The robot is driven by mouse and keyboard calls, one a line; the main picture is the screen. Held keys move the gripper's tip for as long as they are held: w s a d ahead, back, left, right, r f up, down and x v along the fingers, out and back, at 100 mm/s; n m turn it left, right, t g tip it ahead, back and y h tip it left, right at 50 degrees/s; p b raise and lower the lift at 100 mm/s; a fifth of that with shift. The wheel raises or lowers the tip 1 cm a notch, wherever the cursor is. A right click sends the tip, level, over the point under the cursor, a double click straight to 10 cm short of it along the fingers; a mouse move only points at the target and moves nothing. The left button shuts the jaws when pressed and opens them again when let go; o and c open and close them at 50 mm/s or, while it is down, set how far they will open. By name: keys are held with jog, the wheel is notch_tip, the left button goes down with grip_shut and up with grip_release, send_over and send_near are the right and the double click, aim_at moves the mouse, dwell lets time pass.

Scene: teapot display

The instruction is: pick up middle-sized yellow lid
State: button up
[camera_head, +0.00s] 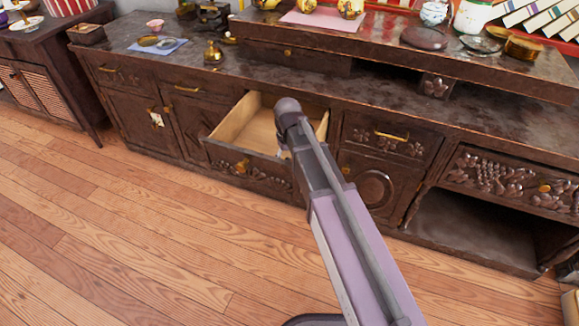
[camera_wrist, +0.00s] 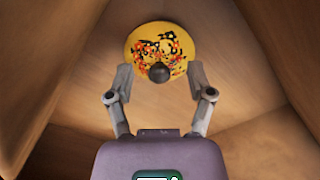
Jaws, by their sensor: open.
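The yellow lid (camera_wrist: 145,40) lies on the light wooden bottom of the open drawer in the wrist view. It is round, with a dark and orange floral pattern and a dark knob near its lower edge as pictured. My gripper (camera_wrist: 160,78) is open and empty, its two fingers apart just below the lid in the picture, with the knob between their tips in line of sight. I cannot tell how far above the lid the fingers are.
The drawer's wooden walls rise close on both sides of my gripper. The dark carved cabinet (camera_head: 390,155) has a raised shelf with a pink cloth (camera_head: 312,18), yellow teapots and jars. A blue cloth (camera_head: 158,46) and a brass bell (camera_head: 213,53) are at left. The floor in front is clear.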

dwell(0.4)
grip_shut()
jog(key=shift+r, duration=0.15)
notch_tip(320, 180, up, 10)
jog(key=p, duration=1)
dwell(0.9)
notch_tip(320, 180, up, 26)
jog(key=p, duration=2.7)
send_over(288, 158)
jog(key=shift+r, duration=0.1)
dwell(0.8)
